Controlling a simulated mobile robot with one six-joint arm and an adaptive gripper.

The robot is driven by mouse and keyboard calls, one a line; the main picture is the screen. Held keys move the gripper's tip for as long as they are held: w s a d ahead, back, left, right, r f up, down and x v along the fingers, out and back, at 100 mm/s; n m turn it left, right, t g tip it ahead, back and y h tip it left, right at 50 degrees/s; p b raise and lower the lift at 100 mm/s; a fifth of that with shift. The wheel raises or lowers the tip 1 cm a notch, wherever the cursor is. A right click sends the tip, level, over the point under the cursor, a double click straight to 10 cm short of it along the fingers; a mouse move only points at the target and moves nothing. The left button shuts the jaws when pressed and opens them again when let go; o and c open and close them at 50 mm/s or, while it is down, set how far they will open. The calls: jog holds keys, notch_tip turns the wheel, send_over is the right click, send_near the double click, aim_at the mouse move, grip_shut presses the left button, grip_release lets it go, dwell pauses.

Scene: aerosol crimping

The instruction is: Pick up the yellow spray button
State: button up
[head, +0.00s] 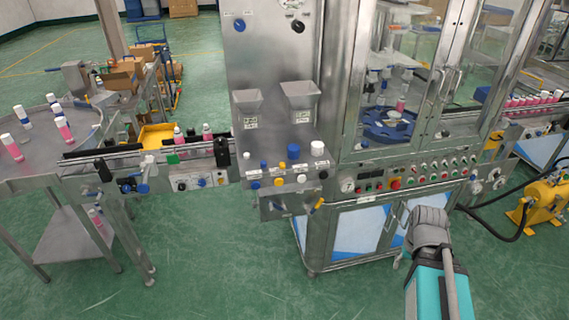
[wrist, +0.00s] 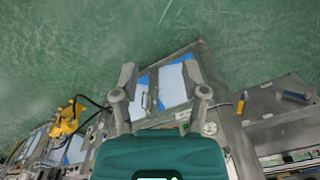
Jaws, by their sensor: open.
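A small yellow piece (head: 279,181) shows in the head view on the front of the steel ledge, between a blue piece and a white one. It is too small to tell for sure that it is the spray button. My gripper (head: 428,220) is at the lower right of the head view, in front of the machine's cabinet doors and well to the right of that piece. In the wrist view my gripper (wrist: 160,72) has its two fingers spread apart with nothing between them. I cannot make out the spray button in the wrist view.
Blue and white caps (head: 293,151) stand on the ledge below two steel hoppers (head: 300,90). A conveyor (head: 150,160) with bottles runs left to a round table (head: 40,165). A yellow pump (head: 545,200) with hoses is at the right. Green floor in front is mostly clear.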

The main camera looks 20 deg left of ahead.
jog(key=shift+d, duration=0.4)
jog(key=shift+o, duration=0.9)
jog(key=shift+w+a+n+h, duration=0.35)
jog(key=shift+w+n+h, duration=0.05)
jog(key=shift+w+n, duration=0.25)
jog(key=w+a+r+n+t+h, duration=0.3)
jog(key=w+a+n, duration=0.2)
jog(key=a+n, duration=0.45)
jog(key=w+a+r+n+t+h, duration=0.25)
jog(key=w+a+n+h, duration=0.35)
jog(key=a, duration=0.6)
jog(key=s+a+r+n+t+y, duration=0.1)
jog(key=s+a+r+n+t, duration=0.1)
jog(key=a, duration=0.7)
jog(key=s+a+r+n+t+b, duration=0.1)
jog(key=s+a+r+n+t, duration=0.1)
jog(key=a+r+n+t, duration=0.2)
jog(key=s+a+r+n+t+y, duration=0.1)
jog(key=a+r+n+t, duration=0.1)
jog(key=a+n, duration=0.6)
jog(key=shift+s+a+r+t+y, duration=0.1)
jog(key=shift+s+a+r+t, duration=0.1)
jog(key=shift+a, duration=0.75)
jog(key=shift+s+a+r+t+y, duration=0.1)
jog(key=shift+a+t, duration=0.15)
jog(key=shift+a, duration=0.65)
jog(key=shift+s+a+r+t+y, duration=0.1)
jog(key=shift+a+t, duration=0.1)
jog(key=shift+a, duration=0.75)
jog(key=shift+w, duration=0.1)
